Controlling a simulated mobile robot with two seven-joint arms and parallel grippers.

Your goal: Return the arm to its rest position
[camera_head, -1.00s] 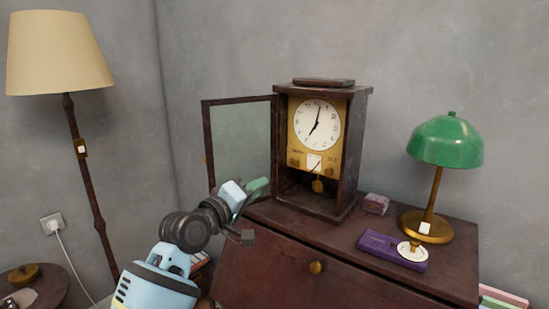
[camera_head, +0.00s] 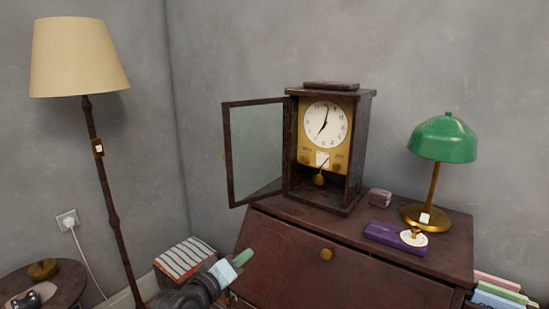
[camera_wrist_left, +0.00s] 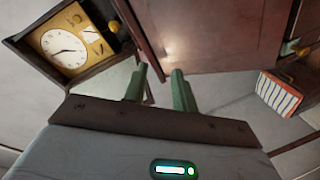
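My left gripper (camera_head: 242,258) is low in the head view, in front of the left side of the dark wooden cabinet (camera_head: 300,268). In the left wrist view its two green fingers (camera_wrist_left: 160,77) stand apart with nothing between them. Above the gripper, on the cabinet, stands the wooden clock (camera_head: 367,150) with a white dial and a brass pendulum. Its glass door (camera_head: 255,148) hangs open to the left. The clock also shows at the upper left of the left wrist view (camera_wrist_left: 64,50). My right gripper is in no view.
A purple box (camera_head: 385,235), a small pinkish box (camera_head: 380,197) and a green-shaded lamp (camera_head: 443,138) are on the cabinet's right. A floor lamp (camera_head: 80,62) and a round table (camera_head: 72,278) stand left. A striped-topped box (camera_head: 184,257) is near my gripper.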

